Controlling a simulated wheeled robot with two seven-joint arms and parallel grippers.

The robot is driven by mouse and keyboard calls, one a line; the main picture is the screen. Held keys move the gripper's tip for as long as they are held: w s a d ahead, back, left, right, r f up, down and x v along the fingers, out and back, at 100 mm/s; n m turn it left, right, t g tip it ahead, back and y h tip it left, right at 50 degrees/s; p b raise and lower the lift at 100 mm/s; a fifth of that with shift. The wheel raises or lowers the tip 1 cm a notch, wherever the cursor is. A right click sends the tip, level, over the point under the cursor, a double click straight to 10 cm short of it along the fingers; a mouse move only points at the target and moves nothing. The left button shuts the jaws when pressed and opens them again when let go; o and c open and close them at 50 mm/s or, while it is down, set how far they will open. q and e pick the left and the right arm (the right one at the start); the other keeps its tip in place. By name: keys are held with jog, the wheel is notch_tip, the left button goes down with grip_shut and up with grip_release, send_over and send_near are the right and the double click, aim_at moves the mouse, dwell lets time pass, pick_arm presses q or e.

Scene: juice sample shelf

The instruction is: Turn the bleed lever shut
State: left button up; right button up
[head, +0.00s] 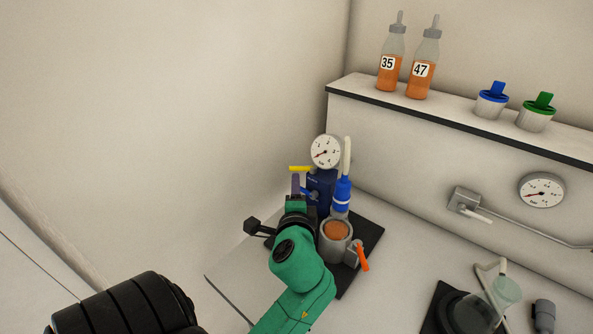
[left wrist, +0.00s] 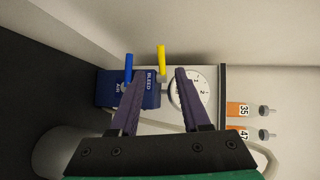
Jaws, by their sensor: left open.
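The bleed lever is yellow (head: 300,168) and sticks out to the left below the round gauge, at the top of a blue block (head: 322,187). In the left wrist view the yellow lever (left wrist: 161,58) stands beside the word BLEED on the blue block (left wrist: 150,98). My left gripper (head: 296,184) is open and empty, just in front of and below the lever. In the left wrist view its two purple fingertips (left wrist: 160,72) lie either side of the lever's line; I cannot tell whether they reach around it. My right gripper is not in view.
A blue lever (left wrist: 128,68) marked AIR stands close beside the left finger. A gauge (head: 325,152), a blue-and-white nozzle (head: 342,192) and a grey cup with an orange handle (head: 363,257) crowd the right. Two numbered bottles (head: 421,70) stand on the shelf (head: 455,112).

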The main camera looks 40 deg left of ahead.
aim_at(296, 167)
pick_arm(q)
jog(key=p+x, duration=0.2)
jog(key=x, duration=1.1)
jog(key=shift+w+a+p, duration=0.1)
jog(key=shift+a+p, duration=0.05)
jog(key=shift+p, duration=0.25)
jog(key=shift+w+a+f, duration=0.1)
jog(key=shift+w+a, duration=0.1)
jog(key=shift+a, duration=0.05)
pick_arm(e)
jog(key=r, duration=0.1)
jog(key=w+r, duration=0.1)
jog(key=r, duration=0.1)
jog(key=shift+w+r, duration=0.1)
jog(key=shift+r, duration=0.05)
pick_arm(q)
jog(key=shift+c, duration=0.4)
grip_shut()
jog(key=shift+d, duration=0.1)
